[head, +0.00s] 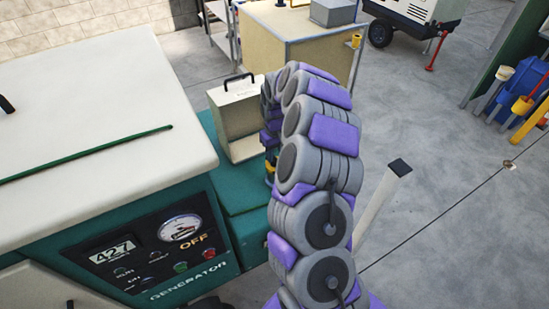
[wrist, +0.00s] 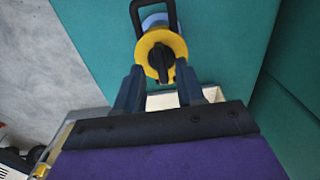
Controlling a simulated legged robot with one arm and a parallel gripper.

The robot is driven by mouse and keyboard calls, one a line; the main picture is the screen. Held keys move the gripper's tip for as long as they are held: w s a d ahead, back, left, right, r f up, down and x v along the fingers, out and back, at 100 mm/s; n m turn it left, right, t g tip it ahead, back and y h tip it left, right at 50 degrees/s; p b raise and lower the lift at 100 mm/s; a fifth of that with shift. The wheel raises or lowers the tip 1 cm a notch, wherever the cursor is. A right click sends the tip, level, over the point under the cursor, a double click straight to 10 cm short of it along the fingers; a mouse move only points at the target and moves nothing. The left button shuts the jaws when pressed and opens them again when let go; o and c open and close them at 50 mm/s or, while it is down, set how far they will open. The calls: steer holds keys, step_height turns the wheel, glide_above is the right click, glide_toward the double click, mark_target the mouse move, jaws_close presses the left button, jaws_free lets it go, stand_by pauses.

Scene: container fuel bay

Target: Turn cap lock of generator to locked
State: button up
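The generator (head: 130,215) is a teal cabinet with a cream lid at left in the head view. Its dark panel has a gauge and the words OFF and GENERATOR. In the wrist view, a round yellow cap (wrist: 147,45) with a black lock knob (wrist: 160,63) stands over a teal surface. The knob's long side runs roughly up and down the picture. A black loop handle (wrist: 134,14) is just above the cap. My gripper (wrist: 160,74) is open, its two dark fingers apart on either side of the knob's lower end. I cannot tell whether they touch it.
A cream box (head: 236,118) with a black handle stands on the teal deck beside my arm. Behind are a tan cabinet (head: 300,55) and a wheeled white unit (head: 412,12). A pale post (head: 383,205) rises right of my arm. Concrete floor at right is mostly open.

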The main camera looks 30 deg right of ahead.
steer(key=shift+d+f, duration=0.3)
steer(key=shift+f, duration=0.45)
steer(key=shift+a+f, duration=0.1)
steer(key=shift+a, duration=0.6)
steer(key=c, duration=0.3)
steer(key=shift+d, duration=0.4)
steer(key=c, duration=0.3)
jaws_close()
steer(key=shift+a, duration=0.1)
